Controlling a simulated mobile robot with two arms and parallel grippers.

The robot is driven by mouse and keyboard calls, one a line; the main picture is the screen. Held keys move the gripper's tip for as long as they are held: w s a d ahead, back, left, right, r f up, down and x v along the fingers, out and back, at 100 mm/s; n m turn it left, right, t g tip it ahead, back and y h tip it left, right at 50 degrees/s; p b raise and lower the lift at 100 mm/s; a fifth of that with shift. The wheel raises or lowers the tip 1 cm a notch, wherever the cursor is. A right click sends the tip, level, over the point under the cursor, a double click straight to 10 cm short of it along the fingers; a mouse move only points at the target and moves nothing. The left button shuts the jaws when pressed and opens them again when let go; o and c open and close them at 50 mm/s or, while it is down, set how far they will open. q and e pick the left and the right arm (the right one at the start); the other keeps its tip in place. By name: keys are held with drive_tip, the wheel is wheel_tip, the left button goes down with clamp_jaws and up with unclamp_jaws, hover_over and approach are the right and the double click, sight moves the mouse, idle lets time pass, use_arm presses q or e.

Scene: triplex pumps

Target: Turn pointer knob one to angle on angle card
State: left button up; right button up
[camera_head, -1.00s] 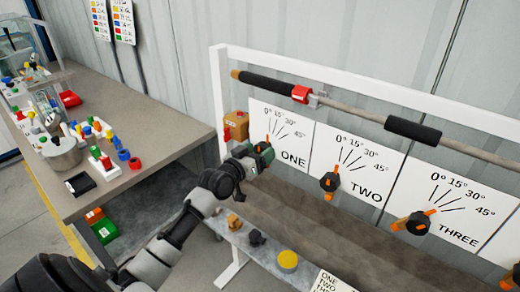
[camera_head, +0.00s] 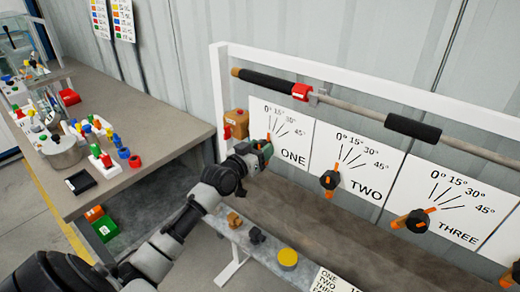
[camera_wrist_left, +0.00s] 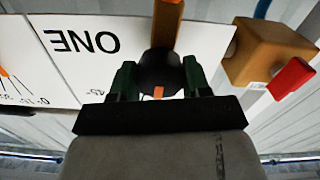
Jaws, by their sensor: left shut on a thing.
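Knob one is a black knob (camera_wrist_left: 160,75) with an orange pointer (camera_wrist_left: 168,22) on the white dial plate marked ONE (camera_head: 293,158). My left gripper (camera_head: 260,155) is shut on this knob, with its dark green fingers on either side in the left wrist view (camera_wrist_left: 156,80). In the head view only the pointer tip (camera_head: 268,137) shows above the gripper, near the 0° line; its exact angle is hard to tell. The angle card (camera_head: 332,283) lies at the bottom edge, cut off. Its ONE line shows, but the angle is not readable. My right gripper is not in view.
Knob two (camera_head: 329,181) and knob three (camera_head: 416,222) stand to the right on similar plates. A brown box with a red part (camera_head: 236,124) is left of plate one. A padded rail (camera_head: 350,110) runs above. A yellow button (camera_head: 287,258) is on the shelf below.

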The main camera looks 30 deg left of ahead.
use_arm(q)
drive_tip(key=shift+m, duration=1.2)
drive_tip(key=o, duration=1.3)
drive_tip(key=s, duration=0.3)
drive_tip(key=s+b, duration=0.1)
drive_tip(key=s, duration=0.6)
drive_tip(key=shift+s+a+b, duration=0.3)
drive_tip(key=shift+s+a, duration=0.1)
